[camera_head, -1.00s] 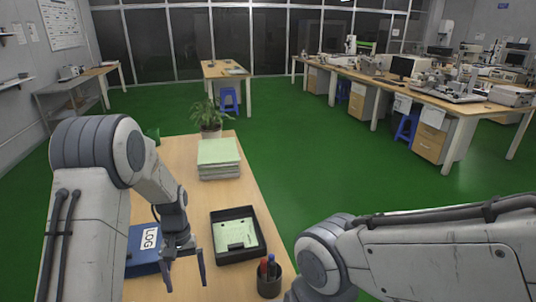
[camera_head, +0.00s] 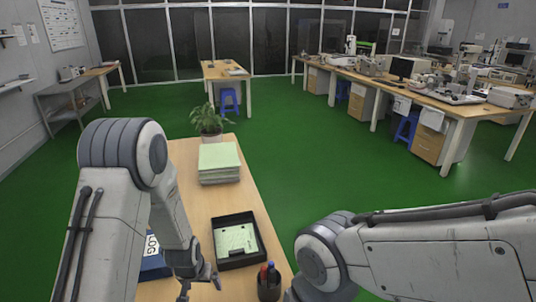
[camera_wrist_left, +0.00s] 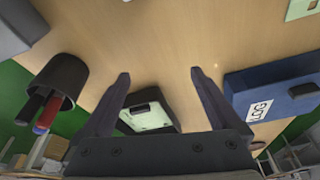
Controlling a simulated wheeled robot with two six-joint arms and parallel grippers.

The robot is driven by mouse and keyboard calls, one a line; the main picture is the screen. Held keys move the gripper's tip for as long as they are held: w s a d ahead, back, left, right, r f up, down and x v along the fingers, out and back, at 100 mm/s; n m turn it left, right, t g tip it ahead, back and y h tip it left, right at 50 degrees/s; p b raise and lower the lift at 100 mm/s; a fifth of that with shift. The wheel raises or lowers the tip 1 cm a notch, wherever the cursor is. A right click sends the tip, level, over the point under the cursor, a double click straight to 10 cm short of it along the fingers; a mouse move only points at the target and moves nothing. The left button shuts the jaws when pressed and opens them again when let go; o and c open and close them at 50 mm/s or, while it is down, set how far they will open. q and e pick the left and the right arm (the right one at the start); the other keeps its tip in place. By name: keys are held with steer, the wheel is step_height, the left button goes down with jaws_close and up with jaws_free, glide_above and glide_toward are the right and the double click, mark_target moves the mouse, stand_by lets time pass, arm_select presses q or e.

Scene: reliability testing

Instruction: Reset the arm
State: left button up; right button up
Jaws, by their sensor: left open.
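My left arm reaches over the wooden desk (camera_head: 200,215). Its gripper (camera_head: 199,287) is low in the head view, near the desk's front, between the blue LOG binder (camera_head: 153,262) and the black tray (camera_head: 237,264). In the left wrist view the two fingers (camera_wrist_left: 159,73) are wide apart with nothing between their tips. That view also shows the blue binder (camera_wrist_left: 243,90) to the right and the tray (camera_wrist_left: 165,112) behind the fingers. My right arm crosses the lower right of the head view; its gripper is out of frame.
A dark pen cup (camera_head: 269,289) with a red and a blue pen stands right of the left gripper. A stack of green paper (camera_head: 219,162) and a potted plant (camera_head: 207,121) are farther back on the desk. Green floor (camera_head: 310,160) lies open beyond the desk's right edge.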

arm_select(q)
steer(key=w+r+t+p, duration=0.5)
steer(key=w+r+t, duration=0.1)
steer(key=r, duration=0.5)
steer(key=shift+w+r+t, duration=0.2)
steer(key=shift+w+t, duration=0.15)
steer(key=shift+t, duration=0.25)
